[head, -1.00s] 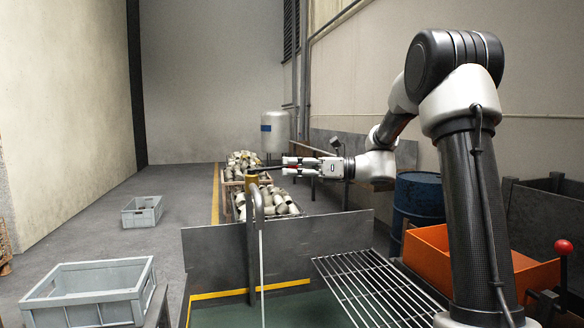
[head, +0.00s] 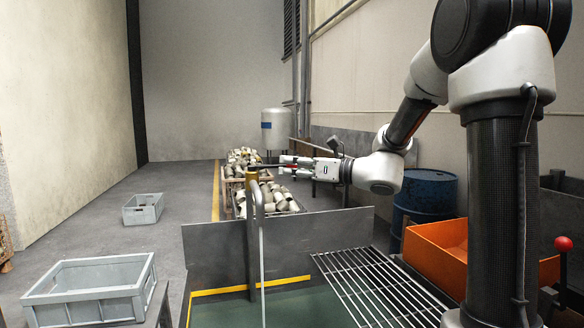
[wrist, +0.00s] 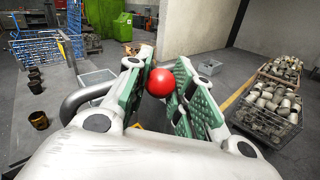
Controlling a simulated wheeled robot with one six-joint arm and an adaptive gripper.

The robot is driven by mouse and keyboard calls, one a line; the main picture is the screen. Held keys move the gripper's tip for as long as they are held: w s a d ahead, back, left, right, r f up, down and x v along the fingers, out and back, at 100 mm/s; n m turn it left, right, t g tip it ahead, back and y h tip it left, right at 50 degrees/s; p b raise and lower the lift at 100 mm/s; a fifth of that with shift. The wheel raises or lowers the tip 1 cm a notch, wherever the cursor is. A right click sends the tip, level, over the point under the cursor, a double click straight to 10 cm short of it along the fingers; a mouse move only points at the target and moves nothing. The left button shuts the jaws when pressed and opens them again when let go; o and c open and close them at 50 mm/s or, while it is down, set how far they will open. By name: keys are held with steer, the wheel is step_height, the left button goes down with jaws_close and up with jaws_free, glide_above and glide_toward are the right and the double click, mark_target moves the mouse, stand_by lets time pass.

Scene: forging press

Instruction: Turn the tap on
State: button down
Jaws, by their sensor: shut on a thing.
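The tap stands in front of me in the head view, with a grey bent spout (head: 257,198) and a brass-coloured body (head: 252,179). A thin dark lever (head: 268,166) runs right from the top of the body to my gripper (head: 285,164). In the wrist view a red ball knob (wrist: 161,82) sits between the green-padded fingers of my gripper (wrist: 160,88), which is shut on it. The grey spout shows left of the fingers in the wrist view (wrist: 82,98). The lever and brass body are mostly hidden there.
A dark metal panel (head: 215,256) stands below the tap beside a wire rack (head: 372,285). Bins of metal parts (head: 283,200) lie beyond. An orange bin (head: 435,258) and blue drum (head: 425,192) are at right. Grey crates (head: 90,290) stand at left, with open floor around.

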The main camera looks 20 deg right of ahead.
steer(key=c, duration=1.2)
jaws_free()
steer(key=v, duration=1.2)
